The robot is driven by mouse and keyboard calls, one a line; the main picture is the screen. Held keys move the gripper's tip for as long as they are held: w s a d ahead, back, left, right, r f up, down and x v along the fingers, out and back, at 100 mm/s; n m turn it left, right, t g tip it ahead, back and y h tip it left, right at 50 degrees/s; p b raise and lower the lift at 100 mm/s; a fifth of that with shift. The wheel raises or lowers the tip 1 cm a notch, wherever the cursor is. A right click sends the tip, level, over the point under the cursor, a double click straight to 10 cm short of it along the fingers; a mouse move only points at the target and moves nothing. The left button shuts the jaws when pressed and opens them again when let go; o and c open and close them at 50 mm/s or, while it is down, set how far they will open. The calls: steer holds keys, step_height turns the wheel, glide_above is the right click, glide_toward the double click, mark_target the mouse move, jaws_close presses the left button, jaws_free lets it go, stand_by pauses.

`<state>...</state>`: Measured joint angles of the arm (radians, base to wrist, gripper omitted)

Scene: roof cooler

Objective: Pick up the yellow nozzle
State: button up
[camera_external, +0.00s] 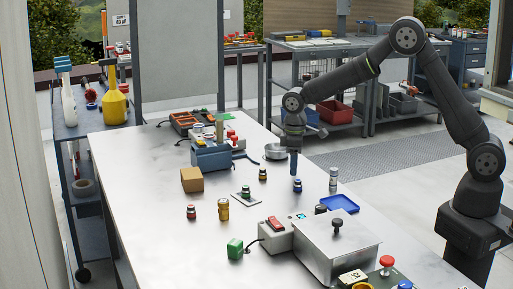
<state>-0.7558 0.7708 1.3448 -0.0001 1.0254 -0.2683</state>
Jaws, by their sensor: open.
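A small dark nozzle with a yellow band (262,174) stands upright on the metal table, left of my gripper. A larger, gold-yellow fitting (223,209) stands nearer the camera; I cannot tell for certain which of the two is meant by the yellow nozzle. My gripper (295,152) points down, open, to the right of the banded nozzle and apart from it. A small dark blue piece (297,186) shows right below it; the fingers are too small to see clearly.
A red nozzle (191,212) and a green one on a small plate (245,193) stand close by. A cardboard box (192,180), a round metal dish (276,152), a pale can (333,180) and a blue tray (340,204) surround them. The left front of the table is clear.

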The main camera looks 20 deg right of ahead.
mark_target(263, 170)
steer(key=shift+c, duration=0.4)
step_height(263, 170, up, 11)
steer(key=s+a+f+n+t+h, duration=0.1)
steer(key=s+a+n+t, duration=0.3)
steer(key=n, duration=0.3)
steer(key=s+a+f+n+t+h, duration=0.1)
steer(key=s+a+f+n+t, duration=0.1)
steer(key=s+a+n+t, duration=0.2)
steer(key=s+a+f+n+t+h, duration=0.1)
steer(key=s+a+n+t, duration=0.4)
steer(key=n, duration=0.5)
steer(key=shift+s+a+f+h, duration=0.3)
steer(key=shift+a+f, duration=0.1)
steer(key=shift+f, duration=0.3)
steer(key=shift+w+f, duration=0.15)
steer(key=shift+f, duration=0.1)
steer(key=x, duration=1.1)
steer(key=shift+w+d+f, duration=0.1)
steer(key=shift+w+f, duration=0.05)
steer(key=shift+w, duration=0.15)
steer(key=shift+x, duration=2.7)
steer(key=shift+a, duration=0.2)
